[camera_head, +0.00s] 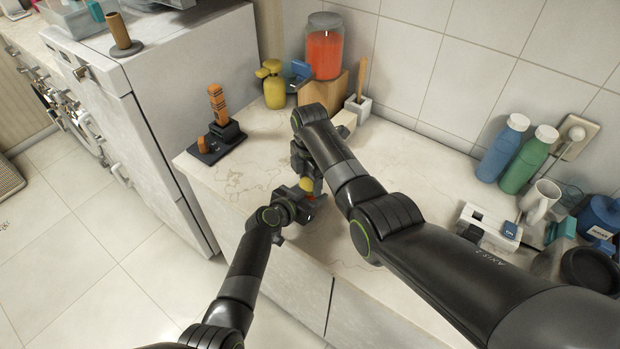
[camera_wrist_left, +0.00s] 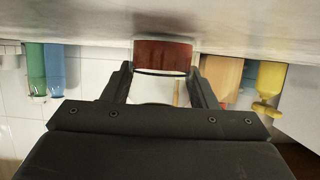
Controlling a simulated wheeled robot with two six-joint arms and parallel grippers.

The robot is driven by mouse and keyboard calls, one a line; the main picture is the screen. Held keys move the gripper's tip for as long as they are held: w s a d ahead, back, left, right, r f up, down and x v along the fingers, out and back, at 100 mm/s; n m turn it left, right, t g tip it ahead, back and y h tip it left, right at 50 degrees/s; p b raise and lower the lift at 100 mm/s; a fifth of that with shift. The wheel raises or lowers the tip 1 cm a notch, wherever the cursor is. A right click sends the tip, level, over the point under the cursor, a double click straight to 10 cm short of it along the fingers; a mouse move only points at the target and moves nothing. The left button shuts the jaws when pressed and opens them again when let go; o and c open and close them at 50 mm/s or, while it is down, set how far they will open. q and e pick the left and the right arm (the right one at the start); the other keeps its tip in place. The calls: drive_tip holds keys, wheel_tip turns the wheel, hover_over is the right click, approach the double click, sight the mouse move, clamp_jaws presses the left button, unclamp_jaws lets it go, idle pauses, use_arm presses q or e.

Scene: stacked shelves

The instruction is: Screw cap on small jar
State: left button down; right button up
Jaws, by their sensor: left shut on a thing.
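A small jar with red-brown contents sits between the fingers of my left gripper (camera_head: 298,203) in the head view. It shows more clearly in the left wrist view as the small jar (camera_wrist_left: 162,57), its clear part between the two fingers. My left gripper is shut on it near the counter's front edge. A small yellow piece, which looks like the cap (camera_head: 306,184), is just above the jar, below my right gripper (camera_head: 309,177). Whether the cap touches the jar, and whether the right fingers close on it, is hidden.
The pale counter (camera_head: 400,150) has clear room in its middle. A large jar of red contents (camera_head: 325,52), a yellow bottle (camera_head: 273,88) and a black stand (camera_head: 215,142) are at the back left. Blue (camera_head: 500,150) and green bottles (camera_head: 530,160) stand at right by the tiled wall.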

drive_tip(key=c, duration=0.4)
drive_tip(key=shift+o, duration=0.2)
drive_tip(key=shift+m, duration=1.6)
drive_tip(key=o, duration=1.1)
drive_tip(key=shift+r, duration=2.25)
drive_tip(key=shift+c, duration=0.5)
